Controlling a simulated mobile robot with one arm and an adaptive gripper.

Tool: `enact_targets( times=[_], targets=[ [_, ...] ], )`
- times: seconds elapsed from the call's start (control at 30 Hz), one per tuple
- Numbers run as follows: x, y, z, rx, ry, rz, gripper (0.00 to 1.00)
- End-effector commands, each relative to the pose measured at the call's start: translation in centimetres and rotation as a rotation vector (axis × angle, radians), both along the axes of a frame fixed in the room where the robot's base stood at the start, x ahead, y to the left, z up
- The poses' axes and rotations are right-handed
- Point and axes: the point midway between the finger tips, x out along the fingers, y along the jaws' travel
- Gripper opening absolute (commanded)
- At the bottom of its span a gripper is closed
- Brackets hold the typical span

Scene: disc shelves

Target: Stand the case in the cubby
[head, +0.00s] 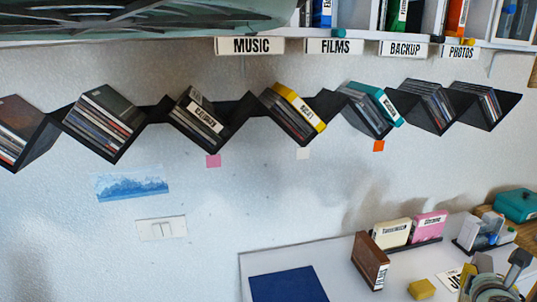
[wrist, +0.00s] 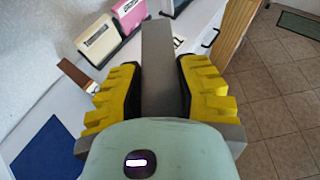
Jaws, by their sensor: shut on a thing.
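My gripper (wrist: 158,72) is shut on a flat dark grey case (wrist: 157,42), seen edge-on between the yellow fingers, its far end sticking out beyond them. In the head view my gripper (head: 476,278) is at the bottom right, over the right part of the desk, well below the shelf. The case's label side is hidden. The black zigzag shelf (head: 240,108) runs along the wall; its V-shaped cubbies hold leaning cases, among them a yellow-edged one (head: 302,108) and a teal one (head: 380,103). I cannot tell which cubby is meant.
A brown case (head: 369,262) stands on the white desk (head: 345,290). Cream (head: 391,233) and pink (head: 430,226) cases stand in a low rack behind. A yellow block (head: 421,289) and blue mat (head: 287,286) lie near. Signs (head: 250,46) and an upper shelf overhang the cubbies.

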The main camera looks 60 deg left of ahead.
Motion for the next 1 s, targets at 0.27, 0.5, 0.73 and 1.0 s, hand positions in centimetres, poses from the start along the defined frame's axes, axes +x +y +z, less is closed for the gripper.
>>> enact_targets(
  times=[0.27,0.5,0.73,1.0],
  targets=[
    [0.6,-7.6,3.7,0.002,-0.002,-0.248,0.0],
    [0.5,-9.8,6.6,0.004,0.002,-0.323,0.0],
    [0.5,-9.8,10.3,0.004,0.001,-0.322,0.0],
    [0.5,-9.8,17.2,0.002,0.001,-0.322,0.0]
  ],
)
